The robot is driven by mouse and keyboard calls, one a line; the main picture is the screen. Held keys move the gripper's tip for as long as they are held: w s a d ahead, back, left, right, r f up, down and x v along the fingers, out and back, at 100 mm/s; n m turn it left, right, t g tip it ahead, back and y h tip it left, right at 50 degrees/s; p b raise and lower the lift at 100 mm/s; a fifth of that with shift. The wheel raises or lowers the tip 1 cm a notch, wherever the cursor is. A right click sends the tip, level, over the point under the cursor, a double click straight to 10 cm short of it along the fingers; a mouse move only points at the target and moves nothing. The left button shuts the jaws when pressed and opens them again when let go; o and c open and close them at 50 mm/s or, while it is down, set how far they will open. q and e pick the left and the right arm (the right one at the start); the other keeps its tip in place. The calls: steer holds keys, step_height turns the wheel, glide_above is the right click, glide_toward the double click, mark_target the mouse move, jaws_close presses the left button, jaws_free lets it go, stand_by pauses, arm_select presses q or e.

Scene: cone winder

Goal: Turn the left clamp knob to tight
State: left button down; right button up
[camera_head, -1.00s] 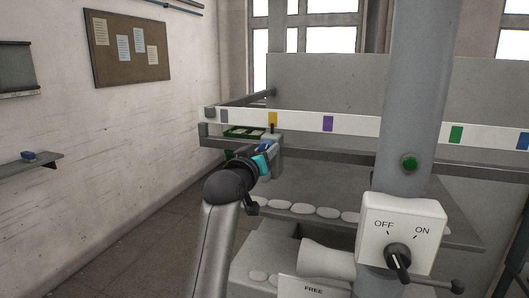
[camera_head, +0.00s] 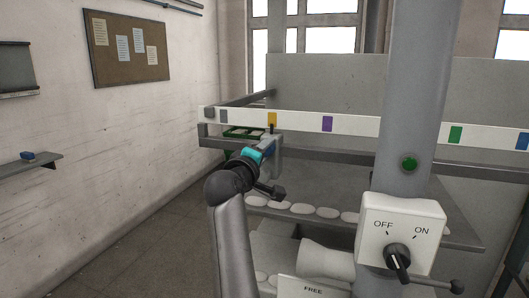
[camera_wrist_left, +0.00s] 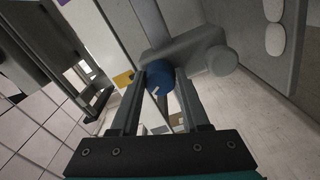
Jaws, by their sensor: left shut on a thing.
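The left clamp knob is blue with a white pointer line; it shows in the left wrist view (camera_wrist_left: 159,77) on the end of a grey clamp body (camera_wrist_left: 190,48). My left gripper (camera_wrist_left: 160,84) has its two fingers on either side of the knob and is shut on it. In the head view the left gripper (camera_head: 267,149) is at the clamp (camera_head: 276,148), below the yellow mark (camera_head: 272,119) on the white rail. The knob is mostly hidden by the gripper there, so its turn is hard to read. My right gripper is not in view.
A white rail (camera_head: 350,124) with coloured marks runs across the machine. A grey column (camera_head: 415,90) and an OFF/ON switch box (camera_head: 400,222) stand to the right. Several pale oval pieces (camera_head: 302,209) line a shelf below. The floor at left is clear.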

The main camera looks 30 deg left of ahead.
arm_select(q)
steer(key=shift+n, duration=0.9)
steer(key=shift+c, duration=1.9)
jaws_free()
